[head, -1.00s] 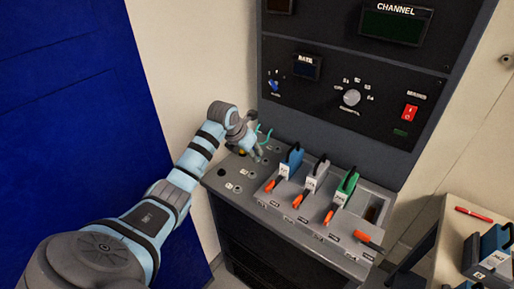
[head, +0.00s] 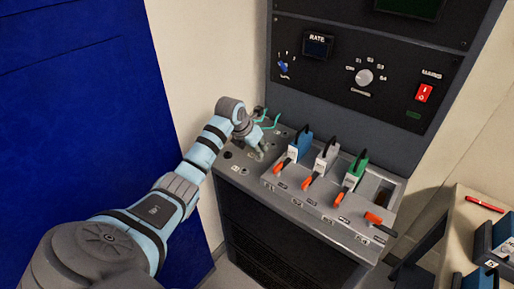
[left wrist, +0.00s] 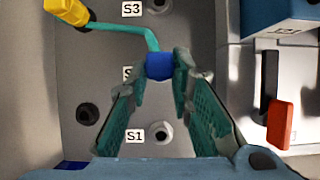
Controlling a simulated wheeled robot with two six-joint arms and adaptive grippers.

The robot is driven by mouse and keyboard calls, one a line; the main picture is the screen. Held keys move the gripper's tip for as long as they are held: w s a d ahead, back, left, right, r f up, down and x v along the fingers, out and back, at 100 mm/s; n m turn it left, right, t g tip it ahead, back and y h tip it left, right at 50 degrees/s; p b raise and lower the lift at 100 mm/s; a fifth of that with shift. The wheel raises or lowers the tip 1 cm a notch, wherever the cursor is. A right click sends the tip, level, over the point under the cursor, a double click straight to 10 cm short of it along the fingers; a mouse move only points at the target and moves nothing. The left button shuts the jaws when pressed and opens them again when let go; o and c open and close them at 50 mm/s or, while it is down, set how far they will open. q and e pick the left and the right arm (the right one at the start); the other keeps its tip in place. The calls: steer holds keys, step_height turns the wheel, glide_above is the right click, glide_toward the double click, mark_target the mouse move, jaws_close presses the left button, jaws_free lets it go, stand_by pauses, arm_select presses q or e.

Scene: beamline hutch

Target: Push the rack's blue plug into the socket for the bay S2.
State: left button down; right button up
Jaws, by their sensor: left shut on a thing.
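The blue plug (left wrist: 160,66) is between the fingertips of my left gripper (left wrist: 158,76) in the left wrist view, and the gripper is shut on it. A teal cable (left wrist: 120,28) runs from the plug toward the yellow plug (left wrist: 68,10). The plug is at the row between the S3 and S1 labels. The label there (left wrist: 127,72) is partly covered by a finger. The S2 socket is hidden, so I cannot tell how deep the plug sits. In the head view my left gripper (head: 261,149) is over the rack's left panel (head: 231,167). My right gripper is not in view.
The S1 socket (left wrist: 160,133) and S3 socket (left wrist: 158,5) look empty. A dark socket (left wrist: 87,113) lies to the left. Blue (head: 299,146), grey (head: 325,158) and green (head: 354,172) modules with orange levers stand right of the gripper. A side table (head: 462,232) stands at the right.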

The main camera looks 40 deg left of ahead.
arm_select(q)
steer(key=shift+w, duration=0.2)
steer(key=shift+s, duration=0.15)
steer(key=shift+p, duration=0.3)
steer(key=shift+f+b, duration=0.45)
steer(key=shift+f, duration=0.15)
stand_by(0.6)
steer(key=c, duration=1.3)
jaws_free()
steer(key=shift+c, duration=0.2)
